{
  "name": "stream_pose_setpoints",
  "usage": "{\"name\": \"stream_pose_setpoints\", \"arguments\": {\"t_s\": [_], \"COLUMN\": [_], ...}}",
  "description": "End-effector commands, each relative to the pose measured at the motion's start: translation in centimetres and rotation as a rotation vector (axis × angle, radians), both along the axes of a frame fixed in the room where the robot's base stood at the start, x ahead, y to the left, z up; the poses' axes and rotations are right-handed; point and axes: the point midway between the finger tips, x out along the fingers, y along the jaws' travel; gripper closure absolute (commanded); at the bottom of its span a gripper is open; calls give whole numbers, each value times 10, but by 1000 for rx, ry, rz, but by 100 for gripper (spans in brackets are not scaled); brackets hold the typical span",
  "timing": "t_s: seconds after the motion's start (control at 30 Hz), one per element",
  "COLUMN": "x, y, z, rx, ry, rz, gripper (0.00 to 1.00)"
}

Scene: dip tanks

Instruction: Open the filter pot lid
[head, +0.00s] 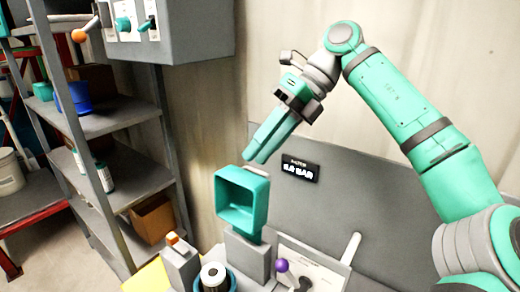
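My gripper (256,157) hangs in the air in the upper middle, its long teal fingers pointing down and left. The fingers look close together, but I cannot tell whether a gap lies between them. Nothing shows held at the tips. Below them, a teal square box-like part (243,200) with an open hollow front stands on a grey block, apart from the fingers. A round pot with a dark ring and a white-and-black top (213,277) is at the bottom edge, partly cut off. I cannot tell for sure which of these is the filter pot or its lid.
A small black display (300,171) is on the grey back panel. A purple ball knob (281,266), a black knob (304,285) and a pale lever (351,248) are at the lower middle. An orange-topped block (180,257) stands left. Grey shelving (117,122) is farther left.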

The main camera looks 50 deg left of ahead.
Motion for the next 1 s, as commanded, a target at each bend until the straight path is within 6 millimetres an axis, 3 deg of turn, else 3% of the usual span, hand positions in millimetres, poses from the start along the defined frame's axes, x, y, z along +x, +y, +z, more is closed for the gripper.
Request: {"name": "stream_pose_setpoints", "arguments": {"t_s": [0.3, 1.0], "x": [-21, -22], "y": [-21, -22], "z": [13, 14], "rx": [0, 0], "ry": [0, 1], "rz": [-1, 0], "gripper": [70, 70]}}
